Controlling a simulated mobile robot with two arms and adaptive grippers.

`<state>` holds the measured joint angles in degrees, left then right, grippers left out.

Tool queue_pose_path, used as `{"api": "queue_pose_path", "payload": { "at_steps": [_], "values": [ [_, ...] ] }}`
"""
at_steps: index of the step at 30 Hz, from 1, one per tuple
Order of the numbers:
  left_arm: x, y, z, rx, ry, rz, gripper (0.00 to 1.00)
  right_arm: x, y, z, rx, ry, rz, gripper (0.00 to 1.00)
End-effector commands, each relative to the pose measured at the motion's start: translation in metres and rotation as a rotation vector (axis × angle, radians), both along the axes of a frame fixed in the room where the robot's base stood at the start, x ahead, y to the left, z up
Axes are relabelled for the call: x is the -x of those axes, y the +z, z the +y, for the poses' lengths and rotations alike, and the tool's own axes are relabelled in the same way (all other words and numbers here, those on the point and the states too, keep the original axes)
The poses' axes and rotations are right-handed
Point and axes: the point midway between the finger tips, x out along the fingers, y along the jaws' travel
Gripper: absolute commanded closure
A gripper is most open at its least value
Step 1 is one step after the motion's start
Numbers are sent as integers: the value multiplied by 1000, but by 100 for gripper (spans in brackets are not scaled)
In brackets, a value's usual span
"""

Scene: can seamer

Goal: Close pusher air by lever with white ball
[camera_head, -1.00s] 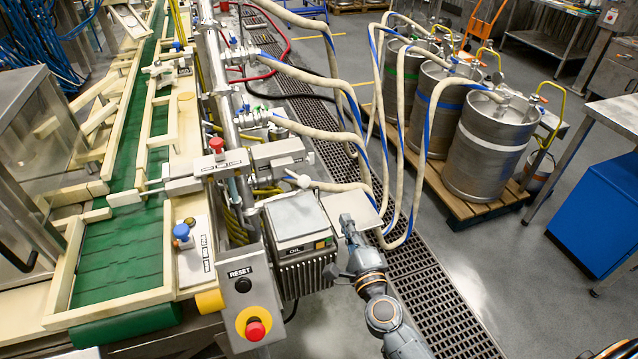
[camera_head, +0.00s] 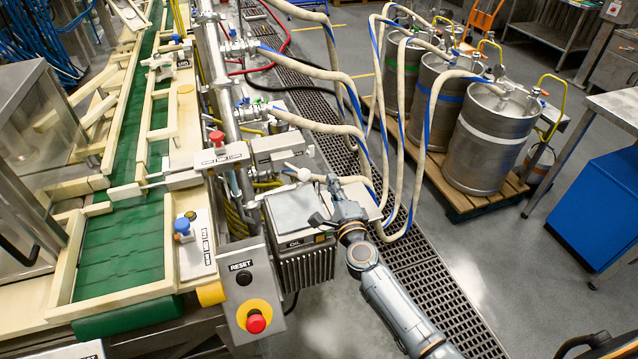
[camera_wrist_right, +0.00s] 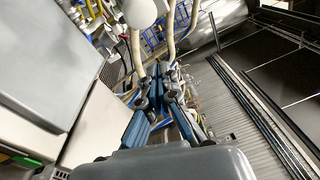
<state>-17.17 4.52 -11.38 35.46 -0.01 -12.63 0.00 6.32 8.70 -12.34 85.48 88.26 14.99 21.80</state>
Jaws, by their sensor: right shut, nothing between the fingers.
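The lever with the white ball (camera_head: 303,175) sticks out beside the pipework, just above the grey OIL box (camera_head: 293,213). The white ball also shows at the top of the right wrist view (camera_wrist_right: 139,13), ahead of the fingers and a little to the left. My right gripper (camera_head: 327,200) is over the right part of the OIL box, a short way below and right of the ball and apart from it. In the wrist view its fingers (camera_wrist_right: 163,78) are close together, shut with nothing between them. My left gripper is not in view.
Hoses (camera_head: 345,130) hang close behind the ball and run to three metal kegs (camera_head: 490,140) on a pallet. A control panel with a red button (camera_head: 256,323) stands front left of the OIL box. A floor grate (camera_head: 425,280) lies to the right.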

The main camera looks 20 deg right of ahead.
Motion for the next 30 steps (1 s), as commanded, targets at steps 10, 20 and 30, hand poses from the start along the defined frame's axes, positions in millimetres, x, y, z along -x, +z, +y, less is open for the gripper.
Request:
{"api": "queue_pose_path", "payload": {
  "at_steps": [10, 20, 30],
  "values": [
    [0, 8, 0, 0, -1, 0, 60, -7, 6, 35, -3, 6, 4, 100],
    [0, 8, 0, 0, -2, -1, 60, -6, 5, 35, -2, 5, 3, 100],
    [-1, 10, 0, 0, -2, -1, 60, -3, 6, 40, -2, 5, 3, 100]
  ]
}}
